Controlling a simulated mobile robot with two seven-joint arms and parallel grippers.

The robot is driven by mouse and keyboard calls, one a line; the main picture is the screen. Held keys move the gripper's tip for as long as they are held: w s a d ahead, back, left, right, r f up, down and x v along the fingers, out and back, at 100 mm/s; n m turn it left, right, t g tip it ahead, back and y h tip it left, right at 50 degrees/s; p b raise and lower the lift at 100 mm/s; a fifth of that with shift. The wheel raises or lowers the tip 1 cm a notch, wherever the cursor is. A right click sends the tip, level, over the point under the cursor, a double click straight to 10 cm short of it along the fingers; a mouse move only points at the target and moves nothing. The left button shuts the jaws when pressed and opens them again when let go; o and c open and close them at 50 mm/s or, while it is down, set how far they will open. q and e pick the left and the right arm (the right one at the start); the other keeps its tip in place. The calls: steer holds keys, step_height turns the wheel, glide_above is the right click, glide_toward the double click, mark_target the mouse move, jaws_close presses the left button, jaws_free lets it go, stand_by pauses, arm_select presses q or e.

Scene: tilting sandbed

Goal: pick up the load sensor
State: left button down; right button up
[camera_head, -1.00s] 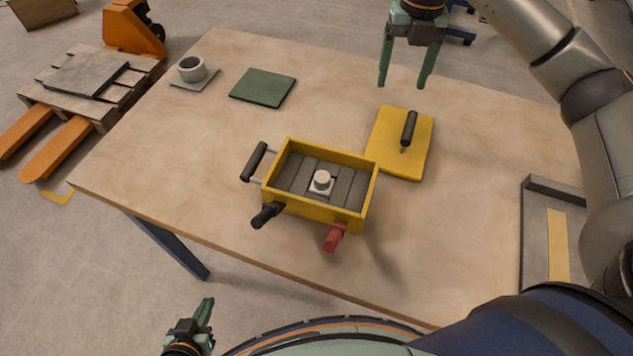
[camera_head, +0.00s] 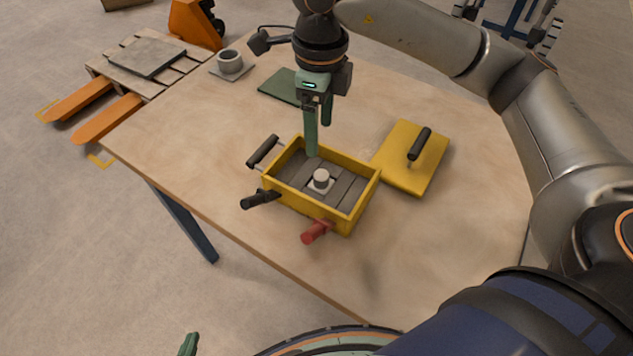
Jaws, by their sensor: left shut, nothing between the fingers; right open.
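The load sensor, a small pale cylinder on a square plate (camera_head: 321,176), stands upright on the dark slatted floor of the yellow sandbed box (camera_head: 362,199). My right gripper (camera_head: 319,140) points down above the back part of the box, behind the sensor in the picture. It is open, and nothing shows between its green fingers. The nearer fingertip appears over the box's inside; I cannot tell its exact height. My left gripper (camera_head: 188,345) shows only as a green fingertip at the bottom edge. It is shut and away from the table.
The box has black handles (camera_head: 263,151) at its left and a red handle (camera_head: 316,231) in front. A yellow plate with a black handle (camera_head: 408,172) lies to its right. A green mat (camera_head: 279,86) and a grey cup (camera_head: 230,62) are at the back left. The front table area is clear.

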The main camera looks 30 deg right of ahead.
mark_target(321, 175)
steer(key=f, duration=1.1)
steer(key=shift+s+d+f, duration=0.1)
steer(key=shift+d+f, duration=0.1)
steer(key=shift+f, duration=0.1)
jaws_close()
